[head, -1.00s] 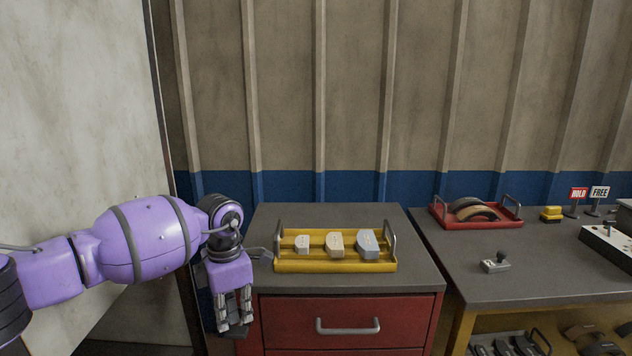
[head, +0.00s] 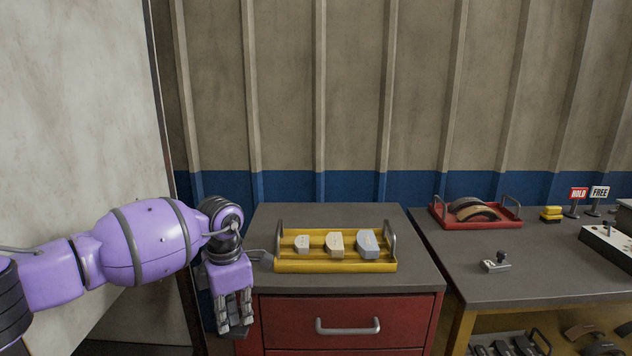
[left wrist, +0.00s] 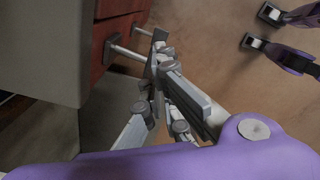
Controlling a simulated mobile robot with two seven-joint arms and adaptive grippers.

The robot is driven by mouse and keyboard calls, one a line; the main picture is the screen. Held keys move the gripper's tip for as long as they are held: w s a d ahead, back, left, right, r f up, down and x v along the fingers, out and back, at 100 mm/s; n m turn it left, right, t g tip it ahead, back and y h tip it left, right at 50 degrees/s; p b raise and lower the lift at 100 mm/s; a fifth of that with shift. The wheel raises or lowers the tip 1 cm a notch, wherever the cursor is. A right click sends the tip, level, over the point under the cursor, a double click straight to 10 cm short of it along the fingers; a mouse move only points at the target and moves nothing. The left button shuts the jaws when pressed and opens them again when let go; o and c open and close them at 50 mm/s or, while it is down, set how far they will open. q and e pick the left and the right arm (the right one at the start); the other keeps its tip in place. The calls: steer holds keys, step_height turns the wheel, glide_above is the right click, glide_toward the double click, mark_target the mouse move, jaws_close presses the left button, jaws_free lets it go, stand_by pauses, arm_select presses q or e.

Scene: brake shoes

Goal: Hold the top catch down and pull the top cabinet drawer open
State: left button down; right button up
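The cabinet (head: 425,275) has a grey top and red drawers. Its top drawer (head: 285,312) is shut and carries a grey bar handle (head: 347,326). My left gripper (head: 236,330) points down at the cabinet's left front corner, left of this handle and apart from it. In the left wrist view, the gripper's fingers (left wrist: 158,45) lie close together near the ends of two bar handles on the red fronts; I cannot tell their gap. No object shows between them. I cannot make out the top catch. My right gripper is not in view.
A yellow tray (head: 335,267) with three blocks stands on the cabinet. A workbench (head: 550,280) on the right bears a red tray (head: 480,222), a small grey lever device (head: 496,262), a yellow block and HOLD and FREE signs. A pale panel (head: 75,120) stands at left.

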arm_select(q)
steer(key=shift+f, duration=2.25)
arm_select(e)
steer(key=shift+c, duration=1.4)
arm_select(q)
steer(key=shift+f, duration=0.1)
arm_select(e)
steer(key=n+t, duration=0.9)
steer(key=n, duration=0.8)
glide_toward(349, 333)
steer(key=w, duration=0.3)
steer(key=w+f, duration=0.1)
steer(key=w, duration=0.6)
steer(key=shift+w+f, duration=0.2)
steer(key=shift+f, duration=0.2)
